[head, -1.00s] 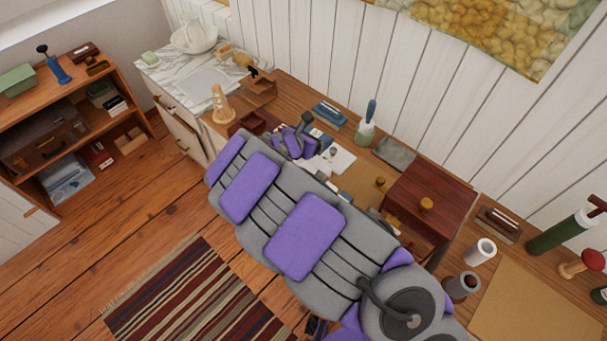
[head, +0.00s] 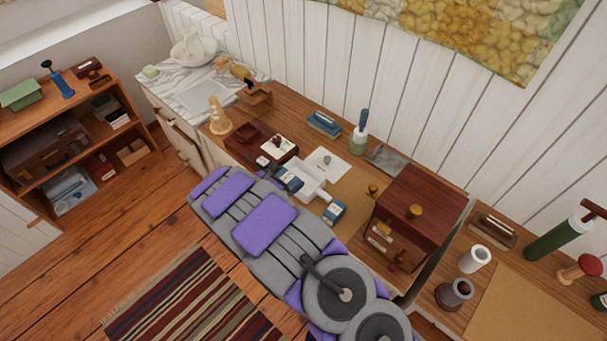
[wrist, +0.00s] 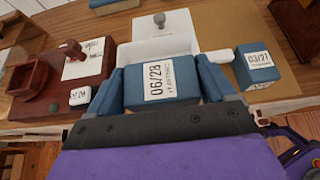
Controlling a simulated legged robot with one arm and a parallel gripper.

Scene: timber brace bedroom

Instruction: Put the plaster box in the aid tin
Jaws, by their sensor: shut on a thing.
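My gripper (wrist: 163,82) is shut on a blue box (wrist: 150,92) with a white label reading "06/23", taken to be the plaster box. Its two blue fingers press on the box's left and right sides. An open white tin (wrist: 152,50), taken to be the aid tin, lies just beyond the box in the wrist view. The box hides the tin's near part; I cannot tell whether it is above or beside the tin. In the head view, the white tin (head: 312,177) is on the desk, with my gripper (head: 288,181) at its lower left.
A second blue box (wrist: 257,67), labelled "03/21", stands right of the tin. A dark red tray (wrist: 28,105) with a stamp is at left. A wooden cabinet (head: 423,190) stands right on the desk. A blue-handled brush (head: 360,130) stands behind.

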